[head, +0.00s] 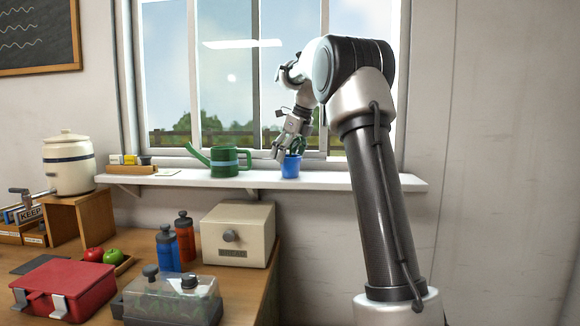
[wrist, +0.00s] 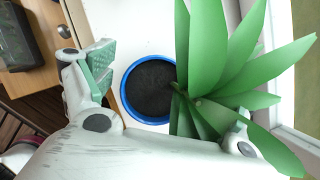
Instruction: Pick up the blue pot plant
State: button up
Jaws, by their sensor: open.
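The blue pot plant (head: 291,167) stands upright on the white windowsill shelf, in front of the window. In the wrist view its blue rim (wrist: 127,98) circles dark soil, and long green leaves spread to the right. My gripper (head: 283,150) is at the plant from above, tilted down. In the wrist view one finger with a green pad (wrist: 97,68) is left of the pot, apart from the rim. The other finger is mostly hidden under the leaves on the right. The gripper is open, and the pot sits between the fingers.
A green watering can (head: 224,162) stands on the shelf (head: 345,180) left of the plant. The window frame is close behind. Below are a cream bread box (head: 237,234), two bottles (head: 167,250) and a red case (head: 64,288). The shelf right of the plant is clear.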

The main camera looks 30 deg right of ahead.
jog(key=shift+f, duration=0.15)
jog(key=c, duration=1)
jog(key=shift+c, duration=0.9)
